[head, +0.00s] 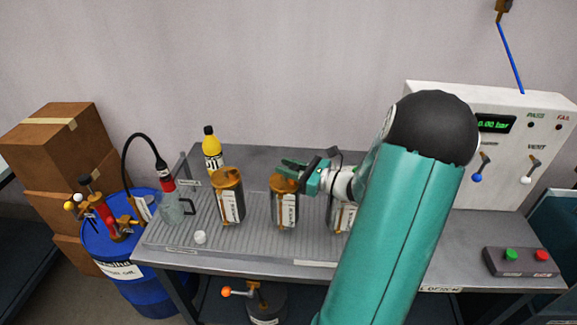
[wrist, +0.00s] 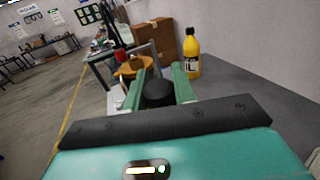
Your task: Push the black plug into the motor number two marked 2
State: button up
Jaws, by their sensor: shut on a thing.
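Three motors with orange-brown tops and pale labels stand in a row on the grey bench: a left motor (head: 230,202), a middle motor (head: 284,208) and a right motor (head: 340,218) partly behind my arm. The label numbers are too small to read. My gripper (head: 284,169) is over the top of the middle motor; whether it touches cannot be told. In the wrist view my gripper (wrist: 161,74) is shut on the round black plug (wrist: 158,93), between its green fingers. The plug is hidden in the head view.
A yellow bottle (head: 212,147) stands behind the left motor. A white test panel (head: 505,180) and a button box (head: 519,262) are at right. A blue drum (head: 130,263) stands left.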

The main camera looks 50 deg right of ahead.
jog(key=o, duration=1.1)
jog(key=shift+f, duration=0.15)
jog(key=shift+r, duration=0.65)
jog(key=s+a+r, duration=0.3)
jog(key=r, duration=0.1)
jog(key=s+a+r, duration=0.3)
jog(key=s+r, duration=0.1)
jog(key=s+a+r, duration=0.2)
jog(key=s+r, duration=0.1)
jog(key=s, duration=0.1)
jog(key=shift+a+r, duration=0.4)
